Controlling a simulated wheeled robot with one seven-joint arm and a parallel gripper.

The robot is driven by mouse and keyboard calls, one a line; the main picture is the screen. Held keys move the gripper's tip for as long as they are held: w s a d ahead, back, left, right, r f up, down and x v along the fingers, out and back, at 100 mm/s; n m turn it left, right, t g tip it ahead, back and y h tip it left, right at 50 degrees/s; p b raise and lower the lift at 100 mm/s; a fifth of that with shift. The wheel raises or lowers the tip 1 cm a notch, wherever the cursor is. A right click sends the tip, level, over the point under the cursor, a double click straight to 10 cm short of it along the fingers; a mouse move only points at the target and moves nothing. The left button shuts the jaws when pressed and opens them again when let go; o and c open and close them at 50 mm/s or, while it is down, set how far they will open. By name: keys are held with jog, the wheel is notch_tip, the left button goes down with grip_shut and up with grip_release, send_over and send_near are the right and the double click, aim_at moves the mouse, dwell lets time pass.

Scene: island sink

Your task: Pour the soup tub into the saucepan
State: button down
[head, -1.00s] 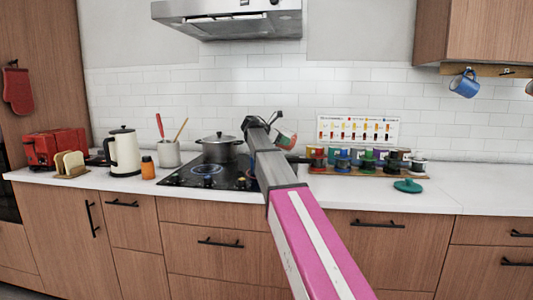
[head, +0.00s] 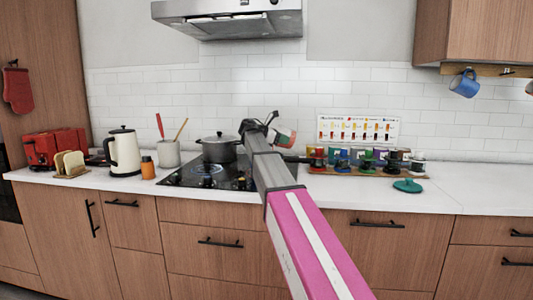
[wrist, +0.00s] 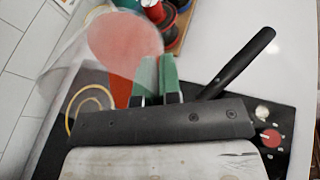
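The soup tub (head: 286,138), pale with red and green on it, is held up tilted at the end of my arm, above the hob's right side. In the wrist view the tub (wrist: 75,50) is see-through, with a round reddish soup patch in it. My gripper (wrist: 157,68) has its green fingers close together at the tub's edge and appears shut on it. An orange-red patch lies below the tub; I cannot tell whether it is falling soup. A long black handle (wrist: 240,62), likely the saucepan's, shows beside my fingers. The pan's body is hidden behind my gripper and arm.
A lidded grey pot (head: 219,150) stands on the hob's (head: 185,172) left rear. A teal lid (head: 408,186) lies on the white counter (head: 450,200). A kettle (head: 124,153) stands on the left.

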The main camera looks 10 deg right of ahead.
jog(key=shift+a+r+h, duration=0.25)
jog(key=shift+a+h, duration=0.55)
jog(key=shift+a, duration=0.25)
jog(key=shift+s+a+r+h, duration=0.15)
jog(key=shift+a+h, duration=0.1)
jog(key=shift+h, duration=0.45)
dwell(0.4)
